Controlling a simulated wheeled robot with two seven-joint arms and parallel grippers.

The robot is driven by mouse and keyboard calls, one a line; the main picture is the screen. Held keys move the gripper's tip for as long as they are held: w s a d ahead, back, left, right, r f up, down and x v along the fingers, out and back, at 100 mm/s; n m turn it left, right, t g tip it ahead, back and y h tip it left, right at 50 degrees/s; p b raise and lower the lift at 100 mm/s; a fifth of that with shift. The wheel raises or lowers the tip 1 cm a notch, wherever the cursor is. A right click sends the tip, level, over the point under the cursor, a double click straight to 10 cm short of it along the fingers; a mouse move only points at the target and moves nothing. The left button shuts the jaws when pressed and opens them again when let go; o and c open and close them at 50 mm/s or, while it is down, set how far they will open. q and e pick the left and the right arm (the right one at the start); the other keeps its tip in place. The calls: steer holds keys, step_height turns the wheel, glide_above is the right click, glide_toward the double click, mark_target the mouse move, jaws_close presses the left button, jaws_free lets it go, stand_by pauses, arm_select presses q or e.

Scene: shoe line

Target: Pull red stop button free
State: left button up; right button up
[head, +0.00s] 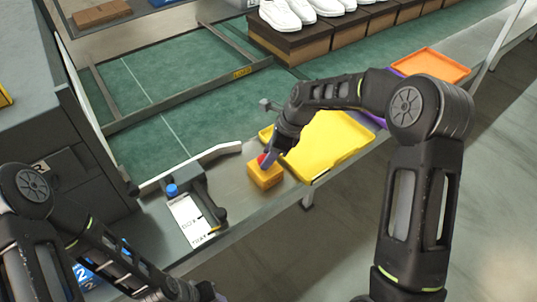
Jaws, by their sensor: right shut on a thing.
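The red stop button (262,158) sits on top of a small yellow box (265,176) on the grey ledge beside the conveyor. My right gripper (268,157) reaches down from the right and is shut on the red button; its fingers hide part of the button. My left arm comes in at the lower left. The left gripper (205,291) is partly visible at the bottom edge, and its fingers are not clear.
A yellow tray (340,150) lies right of the button box, with an orange tray (432,65) further back. A white label plate (190,222) and a blue knob (172,190) are to the left. White shoes on boxes (390,20) stand behind the green conveyor (150,95).

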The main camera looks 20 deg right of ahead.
jaws_close()
steer(key=shift+r+p, duration=0.55)
steer(key=shift+r, duration=0.35)
steer(key=shift+w, duration=0.1)
steer(key=o, duration=1)
jaws_free()
steer(key=shift+f, duration=0.1)
